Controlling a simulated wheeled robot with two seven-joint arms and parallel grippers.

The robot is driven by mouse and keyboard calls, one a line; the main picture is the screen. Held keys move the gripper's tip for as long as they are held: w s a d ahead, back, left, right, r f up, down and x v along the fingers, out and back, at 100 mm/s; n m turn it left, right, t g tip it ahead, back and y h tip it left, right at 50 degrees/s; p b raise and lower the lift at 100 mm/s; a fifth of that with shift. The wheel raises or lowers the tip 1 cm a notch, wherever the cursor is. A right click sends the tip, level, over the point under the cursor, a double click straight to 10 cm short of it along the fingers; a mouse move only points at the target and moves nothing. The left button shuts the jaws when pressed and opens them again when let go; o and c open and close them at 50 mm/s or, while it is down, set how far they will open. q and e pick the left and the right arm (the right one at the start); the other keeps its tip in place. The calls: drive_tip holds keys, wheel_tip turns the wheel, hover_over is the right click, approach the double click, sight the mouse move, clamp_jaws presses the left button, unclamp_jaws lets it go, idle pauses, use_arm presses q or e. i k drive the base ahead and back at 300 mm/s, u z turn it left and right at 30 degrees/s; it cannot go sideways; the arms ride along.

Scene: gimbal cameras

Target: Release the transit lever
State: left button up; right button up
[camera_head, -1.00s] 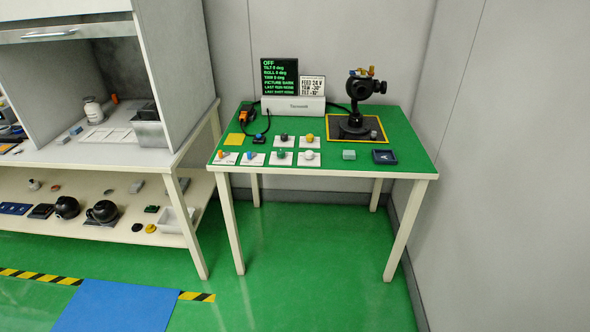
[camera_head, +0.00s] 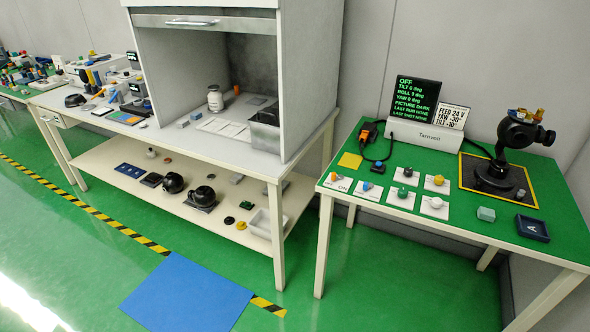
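A black gimbal camera (camera_head: 507,150) stands on a dark base inside a yellow-edged square on the green-topped table (camera_head: 460,222) at the right. Small brass and orange parts (camera_head: 525,115) sit on its top; I cannot tell which part is the transit lever. A black display (camera_head: 411,103) behind it reads OFF, with tilt, roll and yaw lines in green text. Neither of my grippers is in view.
White cards with coloured knobs (camera_head: 400,197), a grey-green block (camera_head: 486,214) and a dark blue tray (camera_head: 532,228) lie on the green table. A workbench with a grey hood (camera_head: 312,75) stands left of it. A blue mat (camera_head: 187,292) lies on the clear green floor.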

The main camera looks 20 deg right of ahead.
sight(366, 186)
drive_tip(key=u, duration=0.25)
drive_tip(key=i, duration=0.95)
drive_tip(key=z, duration=0.75)
drive_tip(key=i, duration=0.6)
drive_tip(key=z, duration=0.6)
